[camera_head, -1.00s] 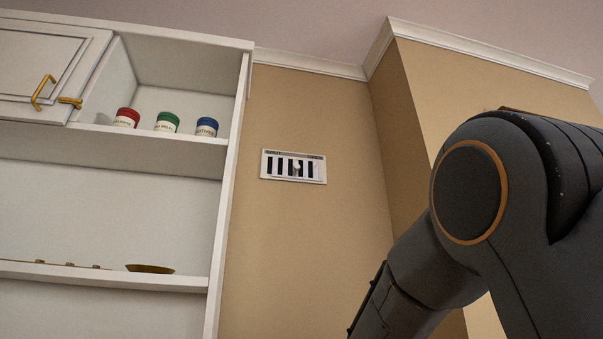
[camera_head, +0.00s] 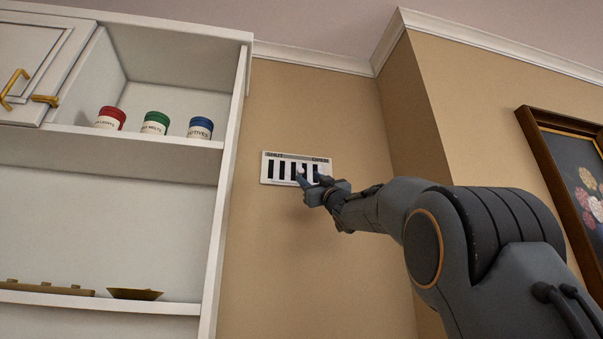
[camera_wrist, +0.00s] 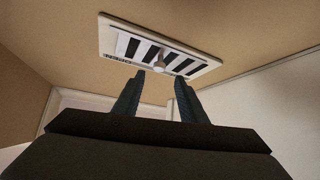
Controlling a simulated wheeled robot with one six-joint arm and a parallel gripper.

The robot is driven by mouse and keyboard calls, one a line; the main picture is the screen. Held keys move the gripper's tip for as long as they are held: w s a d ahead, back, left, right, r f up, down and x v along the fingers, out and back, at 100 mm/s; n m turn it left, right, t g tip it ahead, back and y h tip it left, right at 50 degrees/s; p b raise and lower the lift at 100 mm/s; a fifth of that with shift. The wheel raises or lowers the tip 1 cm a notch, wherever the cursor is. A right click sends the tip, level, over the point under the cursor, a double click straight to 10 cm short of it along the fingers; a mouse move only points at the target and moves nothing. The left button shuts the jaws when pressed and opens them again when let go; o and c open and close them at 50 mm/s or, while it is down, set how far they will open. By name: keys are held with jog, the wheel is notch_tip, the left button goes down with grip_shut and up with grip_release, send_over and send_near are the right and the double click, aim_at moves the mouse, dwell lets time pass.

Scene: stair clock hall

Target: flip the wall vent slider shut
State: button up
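The wall vent (camera_head: 283,170) is a white plate with several dark slots, fixed on the tan wall right of the shelf unit. It also shows in the wrist view (camera_wrist: 113,30), where a small pale knob (camera_wrist: 159,65) stands out near its middle. My gripper (camera_head: 309,178) is raised in front of the vent's lower right part. In the wrist view my gripper (camera_wrist: 160,80) has its two fingers apart, one on each side below the knob, with nothing between them. I cannot tell whether a fingertip touches the vent. In the head view the gripper hides the knob.
A white shelf unit (camera_head: 226,200) stands left of the vent. A wall corner juts out on the right, with a framed picture (camera_head: 575,180) beyond.

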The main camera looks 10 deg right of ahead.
aim_at(302, 172)
jog(key=p+x, duration=0.3)
jog(key=x, duration=0.1)
jog(key=shift+w+r, duration=0.2)
jog(key=shift+r, duration=0.05)
jog(key=shift+p+x, duration=1.05)
jog(key=shift+w+f, duration=0.1)
grip_shut()
